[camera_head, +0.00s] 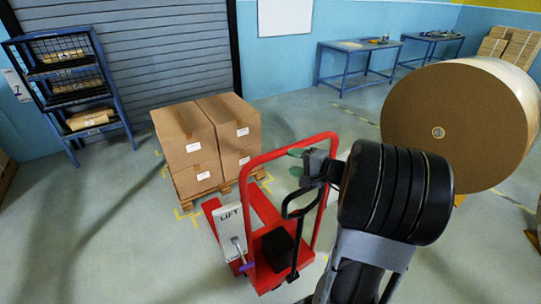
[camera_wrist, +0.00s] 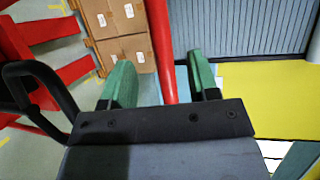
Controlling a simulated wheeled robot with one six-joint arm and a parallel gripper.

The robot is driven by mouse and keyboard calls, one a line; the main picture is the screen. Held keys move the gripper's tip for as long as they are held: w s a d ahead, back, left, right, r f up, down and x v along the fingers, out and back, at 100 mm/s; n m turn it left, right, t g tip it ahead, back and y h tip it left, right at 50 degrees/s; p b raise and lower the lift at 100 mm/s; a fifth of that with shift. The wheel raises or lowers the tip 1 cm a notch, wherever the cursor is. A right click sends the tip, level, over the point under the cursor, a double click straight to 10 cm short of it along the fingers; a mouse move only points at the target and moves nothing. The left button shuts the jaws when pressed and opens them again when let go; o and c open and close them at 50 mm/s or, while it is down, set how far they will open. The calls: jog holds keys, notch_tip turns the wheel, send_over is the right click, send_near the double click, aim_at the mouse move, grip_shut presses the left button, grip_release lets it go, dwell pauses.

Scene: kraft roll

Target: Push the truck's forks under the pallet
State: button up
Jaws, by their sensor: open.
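The red truck (camera_head: 262,272) stands in the middle, with a tall hoop frame (camera_head: 250,161) and a white LIFT plate (camera_head: 229,219) with a lever. Its two forks (camera_head: 265,207) point at the wooden pallet (camera_head: 212,191), which bears stacked cardboard boxes (camera_head: 237,130). In the wrist view the fork tips (camera_wrist: 50,28) reach about the near edge of the pallet (camera_wrist: 97,52); I cannot tell if they are under it. My gripper (camera_wrist: 165,75) is open, its green fingers on either side of a red upright tube (camera_wrist: 162,45) of the frame. Contact is unclear.
A large kraft roll (camera_head: 425,120) stands at the right. A blue shelf rack (camera_head: 70,85) stands at the left by the shutter (camera_head: 150,45). Blue tables (camera_head: 350,60) line the back wall. Yellow marks surround the pallet; the floor left of it is open.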

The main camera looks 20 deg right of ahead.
aim_at(275, 157)
jog(key=p+x, duration=0.1)
jog(key=x, duration=0.8)
jog(key=shift+a+f+p, duration=0.1)
jog(key=shift+p, duration=0.25)
grip_shut()
